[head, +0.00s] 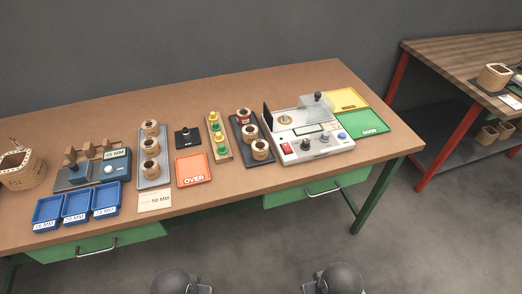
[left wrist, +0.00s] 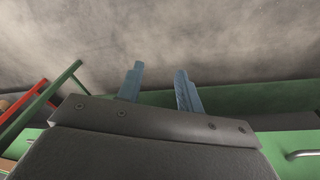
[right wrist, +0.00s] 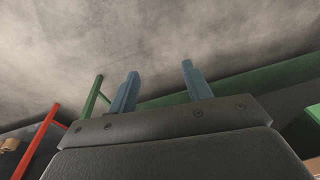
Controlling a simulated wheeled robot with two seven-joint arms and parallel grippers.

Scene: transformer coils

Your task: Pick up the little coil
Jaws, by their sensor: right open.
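Several little coils stand on the brown bench in the head view. Some, such as this little coil (head: 151,147), are lined up on a grey tray (head: 142,182) at the left. Others, such as this one (head: 260,149), stand on a dark tray (head: 237,142) beside the tester; the back one there looks red. My left gripper (left wrist: 160,85) shows in the left wrist view with its two blue fingers apart and nothing between them. My right gripper (right wrist: 160,82) shows likewise in the right wrist view, open and empty. Neither gripper's fingers show in the head view.
A tester (head: 312,147) with a raised clear cover stands at the right, near green (head: 362,122) and yellow (head: 345,100) trays. A red OVER tray (head: 194,169) lies mid-bench. A second bench (head: 460,55) stands beyond.

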